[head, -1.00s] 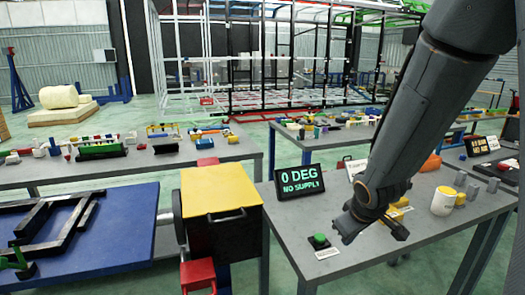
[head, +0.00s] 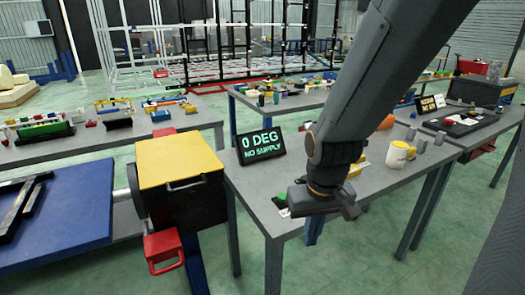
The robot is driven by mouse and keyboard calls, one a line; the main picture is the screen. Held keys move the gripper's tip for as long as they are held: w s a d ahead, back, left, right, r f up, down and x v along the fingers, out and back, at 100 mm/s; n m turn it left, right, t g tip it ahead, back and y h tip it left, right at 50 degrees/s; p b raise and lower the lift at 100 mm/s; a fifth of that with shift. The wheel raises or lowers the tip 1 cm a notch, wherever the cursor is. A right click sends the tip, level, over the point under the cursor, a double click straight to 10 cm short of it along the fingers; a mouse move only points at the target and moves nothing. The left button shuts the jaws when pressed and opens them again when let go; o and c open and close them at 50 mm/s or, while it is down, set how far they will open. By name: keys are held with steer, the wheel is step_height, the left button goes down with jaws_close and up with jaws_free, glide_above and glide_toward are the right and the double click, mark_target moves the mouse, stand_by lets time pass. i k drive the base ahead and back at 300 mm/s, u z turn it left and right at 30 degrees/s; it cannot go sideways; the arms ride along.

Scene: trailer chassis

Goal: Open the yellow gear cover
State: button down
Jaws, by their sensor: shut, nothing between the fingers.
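The yellow gear cover (head: 180,168) lies flat and closed on top of a black box (head: 188,208) at left of centre in the head view. A dark bar handle (head: 187,183) runs along its front edge. My gripper (head: 324,207) is shut and empty. It is to the right of the cover, clear of it, in front of the grey table, and my arm comes down from the upper right. My gripper and arm hide part of the table top and the things on it.
A display (head: 261,146) reading "0 DEG NO SUPPLY" stands on the grey table (head: 250,188). A red block (head: 163,250) juts out in front of the box. A blue table (head: 60,225) adjoins the box at left. A white mug (head: 397,155) stands right of my arm. Green floor shows in front.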

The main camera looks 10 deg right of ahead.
mark_target(165, 160)
steer(key=k, duration=1.25)
steer(key=u, duration=0.4)
steer(key=i, duration=0.4)
steer(key=u, duration=0.2)
